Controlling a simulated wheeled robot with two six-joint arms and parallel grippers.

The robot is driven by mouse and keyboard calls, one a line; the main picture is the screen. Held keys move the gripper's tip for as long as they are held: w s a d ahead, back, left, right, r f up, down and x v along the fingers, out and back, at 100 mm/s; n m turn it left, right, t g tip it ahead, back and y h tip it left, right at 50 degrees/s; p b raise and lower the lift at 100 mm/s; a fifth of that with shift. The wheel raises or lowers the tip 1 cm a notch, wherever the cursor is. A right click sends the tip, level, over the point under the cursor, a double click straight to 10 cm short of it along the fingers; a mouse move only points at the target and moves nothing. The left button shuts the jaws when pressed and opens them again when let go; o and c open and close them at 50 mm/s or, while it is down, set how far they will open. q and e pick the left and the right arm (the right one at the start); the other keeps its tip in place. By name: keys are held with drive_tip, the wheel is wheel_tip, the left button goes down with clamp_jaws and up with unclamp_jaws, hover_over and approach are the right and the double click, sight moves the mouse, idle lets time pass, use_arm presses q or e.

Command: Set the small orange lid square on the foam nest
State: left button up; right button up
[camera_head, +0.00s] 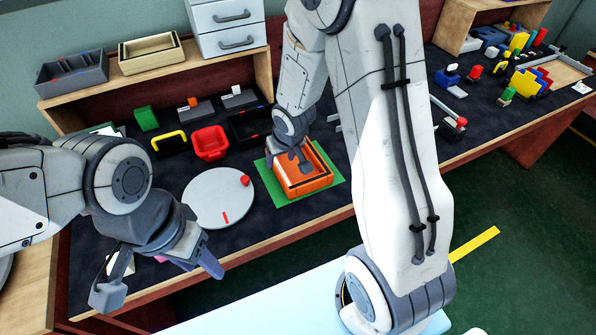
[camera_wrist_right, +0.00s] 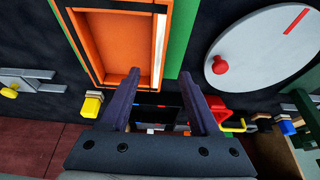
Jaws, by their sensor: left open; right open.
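A small orange piece (camera_head: 193,102) sits on a grey block (camera_head: 197,111) at the back of the bench; I cannot tell whether these are the lid and the foam nest. A larger orange tray (camera_head: 318,183) lies on a green mat (camera_head: 335,190) and also shows in the right wrist view (camera_wrist_right: 88,45). My right gripper (camera_wrist_right: 162,80) is open and empty, beside the tray in its wrist view; my arm partly hides the tray in the head view. My left gripper (camera_head: 158,278) is open and empty at the bench's front left.
A white round disc (camera_head: 215,200) with a red knob lies left of the mat. A red bin (camera_head: 210,143), a yellow handle (camera_head: 169,139) and a green block (camera_head: 146,118) stand behind it. A shelf (camera_head: 170,80) lines the back. More small items crowd the far right.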

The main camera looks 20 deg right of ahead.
sight(279, 168)
drive_tip(key=b+x, duration=0.3)
drive_tip(key=x, duration=0.3)
drive_tip(key=shift+d, duration=0.15)
clamp_jaws()
